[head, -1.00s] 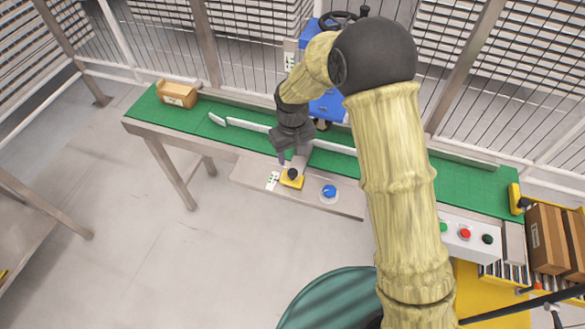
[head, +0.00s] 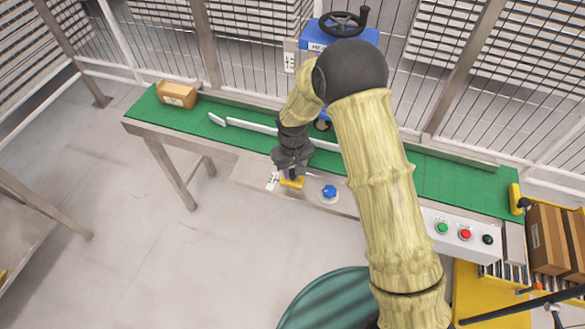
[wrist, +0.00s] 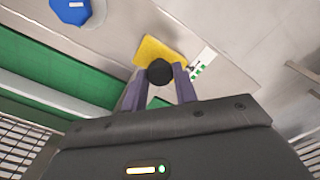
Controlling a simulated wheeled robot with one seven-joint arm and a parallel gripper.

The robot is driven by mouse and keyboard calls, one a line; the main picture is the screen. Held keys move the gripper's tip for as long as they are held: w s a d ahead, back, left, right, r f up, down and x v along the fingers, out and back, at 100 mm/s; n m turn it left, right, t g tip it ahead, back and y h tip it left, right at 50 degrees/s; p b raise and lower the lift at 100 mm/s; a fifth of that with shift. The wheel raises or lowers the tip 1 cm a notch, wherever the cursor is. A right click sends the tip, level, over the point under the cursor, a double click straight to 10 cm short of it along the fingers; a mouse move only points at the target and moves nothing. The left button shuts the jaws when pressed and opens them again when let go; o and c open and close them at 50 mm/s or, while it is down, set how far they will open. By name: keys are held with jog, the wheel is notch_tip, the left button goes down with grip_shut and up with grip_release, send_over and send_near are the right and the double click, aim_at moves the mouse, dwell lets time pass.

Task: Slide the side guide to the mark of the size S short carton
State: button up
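The side guide is a long white rail (head: 250,126) lying along the green belt; my arm hides part of it. At the belt's front edge is a yellow plate (head: 291,183) with a black knob, mostly covered by my gripper (head: 290,172) in the head view. In the wrist view the yellow plate (wrist: 160,53) and black knob (wrist: 160,72) show clearly. My gripper (wrist: 160,78) has its two purple fingers on either side of the knob, looking open, with contact unclear. A white label with green marks (wrist: 201,64) lies beside the plate; its writing is too small to read.
A blue dial (head: 329,192) sits close to the plate on the same panel. An open brown carton (head: 177,94) stands at the belt's left end. A button box (head: 463,234) is at the front right, with brown cartons (head: 548,240) beyond it.

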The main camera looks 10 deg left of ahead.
grip_shut()
jog(key=shift+w+r, duration=0.1)
jog(key=shift+w, duration=0.65)
jog(key=o, duration=0.9)
grip_release()
jog(key=shift+s, duration=0.15)
jog(key=shift+c, duration=0.2)
notch_tip(320, 180, up, 17)
jog(key=shift+r+p, duration=0.15)
jog(key=shift+p, duration=0.15)
jog(key=shift+d, duration=0.1)
